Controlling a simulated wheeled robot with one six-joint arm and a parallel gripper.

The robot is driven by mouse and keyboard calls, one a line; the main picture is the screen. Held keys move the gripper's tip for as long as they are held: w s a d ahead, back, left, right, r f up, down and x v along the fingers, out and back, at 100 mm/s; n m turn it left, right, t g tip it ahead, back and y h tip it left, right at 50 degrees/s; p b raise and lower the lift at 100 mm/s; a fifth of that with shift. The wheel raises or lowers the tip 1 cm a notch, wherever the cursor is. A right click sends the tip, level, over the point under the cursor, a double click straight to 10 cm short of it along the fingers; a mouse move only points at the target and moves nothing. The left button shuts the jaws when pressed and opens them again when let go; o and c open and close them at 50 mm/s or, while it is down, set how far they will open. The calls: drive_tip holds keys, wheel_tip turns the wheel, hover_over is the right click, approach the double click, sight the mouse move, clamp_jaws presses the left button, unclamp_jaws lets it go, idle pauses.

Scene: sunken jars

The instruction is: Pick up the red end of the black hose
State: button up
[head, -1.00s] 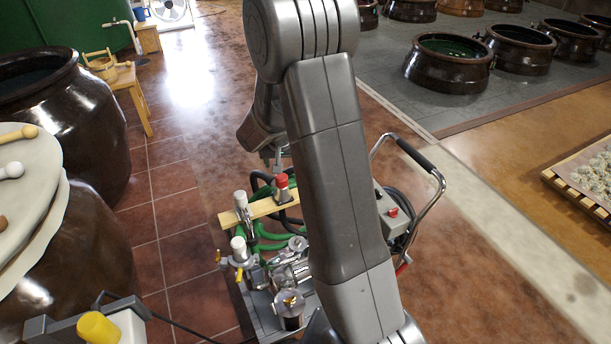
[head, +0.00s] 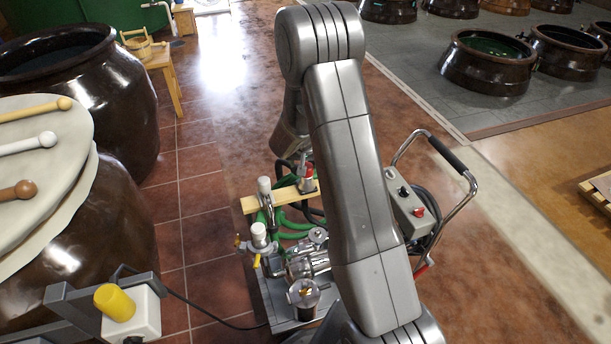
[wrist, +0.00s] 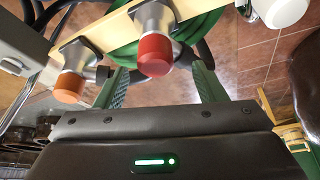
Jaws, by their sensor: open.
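The red end (wrist: 155,54) of the black hose shows in the wrist view as a red cap on a metal fitting. It sits between the two spread fingers of my gripper (wrist: 158,70), which is open and not closed on it. The red end also shows in the head view (head: 308,171), on a wooden strip (head: 250,204) above the pump cart, just below my gripper's tip. An orange end (wrist: 71,86) lies left of it in the wrist view, and a white end (wrist: 281,12) is at upper right. My arm hides part of the cart in the head view.
The pump cart (head: 290,313) has a control box (head: 405,208) and a curved handle (head: 448,158) at right. Large dark jars (head: 105,85) stand at left, with mallets on a pale lid. A yellow-capped white box (head: 130,315) is at lower left. Tiled floor is clear behind.

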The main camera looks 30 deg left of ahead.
sight(307, 164)
drive_tip(key=x, duration=0.4)
drive_tip(key=shift+w+d, duration=0.1)
drive_tip(key=shift+w, duration=0.2)
drive_tip(key=c, duration=1.2)
drive_tip(key=shift+o, duration=0.2)
drive_tip(key=shift+r, duration=0.15)
